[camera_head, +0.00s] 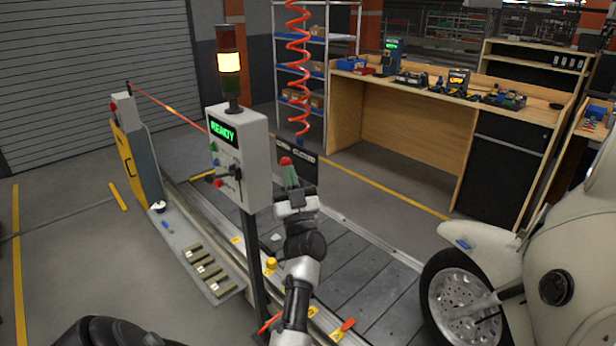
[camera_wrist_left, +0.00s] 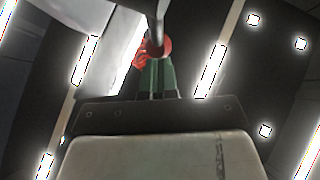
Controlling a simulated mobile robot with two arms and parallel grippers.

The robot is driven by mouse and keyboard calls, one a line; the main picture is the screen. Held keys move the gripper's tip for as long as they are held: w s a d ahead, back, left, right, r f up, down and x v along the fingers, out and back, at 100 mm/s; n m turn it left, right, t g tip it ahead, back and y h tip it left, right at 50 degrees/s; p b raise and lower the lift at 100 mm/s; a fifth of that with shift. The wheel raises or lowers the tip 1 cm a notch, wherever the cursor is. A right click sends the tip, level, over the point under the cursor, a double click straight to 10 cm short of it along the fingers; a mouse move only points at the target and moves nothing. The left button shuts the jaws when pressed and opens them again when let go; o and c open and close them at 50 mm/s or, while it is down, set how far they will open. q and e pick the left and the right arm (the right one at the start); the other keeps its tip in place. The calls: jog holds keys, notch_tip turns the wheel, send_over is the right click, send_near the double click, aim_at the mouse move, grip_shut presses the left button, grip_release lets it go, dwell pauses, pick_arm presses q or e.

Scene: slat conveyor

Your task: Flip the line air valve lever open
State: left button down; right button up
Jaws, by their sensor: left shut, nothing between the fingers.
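A red ball knob (camera_head: 285,160) shows at the tips of my left gripper (camera_head: 289,176), beside a dark sign plate (camera_head: 308,166) under the hanging air hose. In the left wrist view the red knob (camera_wrist_left: 160,47) sits on a grey rod running up out of the picture. I take it for the air valve lever; the valve body is not clear. My left gripper's green fingers (camera_wrist_left: 157,75) are shut with nothing between them, their tips close against the knob; contact cannot be told. My right gripper is not in view.
A control box (camera_head: 240,160) reading READY, with a signal light (camera_head: 230,62), stands just left of my gripper. A red coiled hose (camera_head: 298,60) hangs above it. The slat conveyor (camera_head: 350,275) runs below, with a pale vehicle body (camera_head: 570,240) at right.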

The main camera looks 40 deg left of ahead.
pick_arm(q)
jog(key=shift+n+g, duration=0.3)
jog(key=shift+w+a+r, duration=0.1)
jog(key=shift+a+r, duration=0.05)
jog(key=shift+a, duration=1.15)
jog(key=shift+w+a+r, duration=0.1)
jog(key=shift+a+r, duration=0.05)
jog(key=shift+a, duration=1.1)
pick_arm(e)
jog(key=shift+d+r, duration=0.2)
pick_arm(q)
jog(key=shift+b, duration=0.3)
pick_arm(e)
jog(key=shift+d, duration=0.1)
